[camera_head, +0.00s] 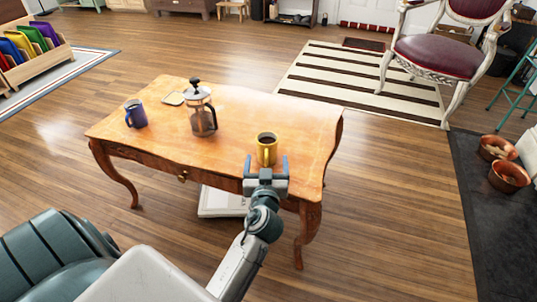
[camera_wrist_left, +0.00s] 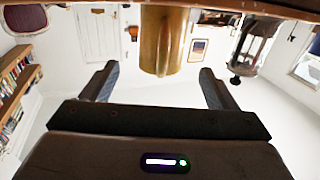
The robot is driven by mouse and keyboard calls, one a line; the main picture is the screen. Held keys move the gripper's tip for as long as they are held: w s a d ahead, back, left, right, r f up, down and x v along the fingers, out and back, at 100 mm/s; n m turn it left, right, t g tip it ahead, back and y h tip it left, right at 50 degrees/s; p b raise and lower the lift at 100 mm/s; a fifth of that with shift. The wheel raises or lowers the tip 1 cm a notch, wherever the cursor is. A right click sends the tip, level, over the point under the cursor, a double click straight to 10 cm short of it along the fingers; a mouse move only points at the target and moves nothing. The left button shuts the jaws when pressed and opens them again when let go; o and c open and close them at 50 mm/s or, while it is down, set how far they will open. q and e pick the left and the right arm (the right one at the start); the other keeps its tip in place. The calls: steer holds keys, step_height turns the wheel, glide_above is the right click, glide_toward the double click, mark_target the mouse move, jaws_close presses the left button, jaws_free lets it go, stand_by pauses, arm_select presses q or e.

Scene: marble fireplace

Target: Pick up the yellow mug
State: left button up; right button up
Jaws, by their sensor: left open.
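The yellow mug (camera_head: 266,151) stands upright near the front right of the wooden table (camera_head: 230,107), with dark liquid in it. My left gripper (camera_head: 266,167) is open and empty at the table's front edge, just on the near side of the mug. In the left wrist view, which is upside down, the mug (camera_wrist_left: 163,42) shows at the top, centred between and beyond the open fingers (camera_wrist_left: 157,70). I see no contact between fingers and mug. My right gripper is not in view.
A French press (camera_head: 201,112) stands left of the mug; it also shows in the left wrist view (camera_wrist_left: 251,48). A blue mug (camera_head: 135,114) and a small flat coaster (camera_head: 173,99) are farther left. The table's right end is clear.

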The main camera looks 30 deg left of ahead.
mark_target(267, 149)
arm_select(q)
steer(key=x, duration=0.6)
steer(key=shift+s+f, duration=0.1)
steer(key=shift+c, duration=0.2)
steer(key=c, duration=1.3)
